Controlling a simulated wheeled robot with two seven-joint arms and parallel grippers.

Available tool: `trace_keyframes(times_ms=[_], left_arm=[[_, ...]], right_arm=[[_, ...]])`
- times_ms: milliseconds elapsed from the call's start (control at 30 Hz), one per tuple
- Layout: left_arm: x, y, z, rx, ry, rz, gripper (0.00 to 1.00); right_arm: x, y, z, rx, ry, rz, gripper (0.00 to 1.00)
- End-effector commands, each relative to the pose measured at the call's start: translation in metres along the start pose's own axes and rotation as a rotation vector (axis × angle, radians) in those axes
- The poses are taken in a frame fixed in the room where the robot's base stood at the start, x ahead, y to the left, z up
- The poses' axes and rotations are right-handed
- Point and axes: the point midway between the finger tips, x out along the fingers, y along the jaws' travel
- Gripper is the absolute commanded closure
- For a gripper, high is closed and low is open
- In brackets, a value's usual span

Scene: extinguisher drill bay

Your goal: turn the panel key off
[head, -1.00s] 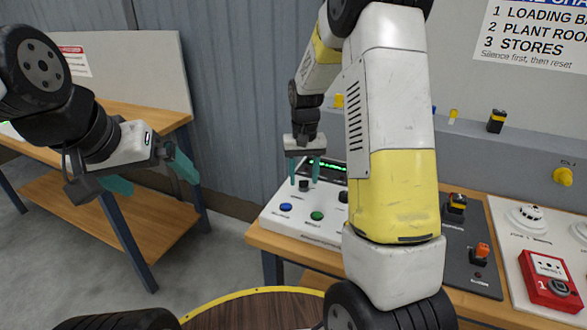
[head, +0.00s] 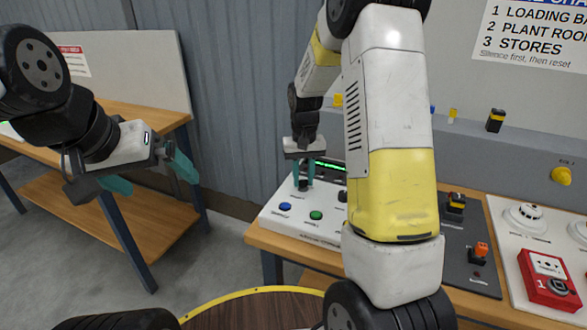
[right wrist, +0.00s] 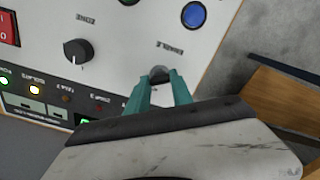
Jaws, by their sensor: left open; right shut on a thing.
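The panel (head: 328,235) is a white sloped box on the bench with a dark display strip at its back. Its key (right wrist: 159,73) is a small dark knob at the label that seems to read ENABLE. My right gripper (head: 304,184) points down at the panel, and its teal fingers are shut on the key. In the right wrist view the fingertips (right wrist: 162,84) close around the key and partly hide it. Its exact angle is hard to tell. My left gripper (head: 150,174) is open and empty in the air at the left, away from the panel.
A blue button (head: 285,207) and a green button (head: 316,215) sit in front of the key. A black knob (right wrist: 77,51) is beside it. My right forearm hides the panel's right part. A red call point (head: 549,279) stands far right.

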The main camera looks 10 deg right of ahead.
Motion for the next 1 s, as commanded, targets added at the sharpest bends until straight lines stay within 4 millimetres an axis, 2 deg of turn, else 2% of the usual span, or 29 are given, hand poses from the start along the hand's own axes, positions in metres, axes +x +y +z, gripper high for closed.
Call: trace_keyframes(times_ms=[267, 1000], left_arm=[[0.0, 0.0, 0.0, 0.0, 0.0, 0.0, 0.0], [0.0, 0.0, 0.0, 0.0, 0.0, 0.0, 0.0]], right_arm=[[-0.0004, 0.0006, -0.0001, -0.169, 0.0, 0.0, 1.0], [-0.0006, 0.0005, -0.0002, -0.825, 0.001, 0.0, 1.0]])
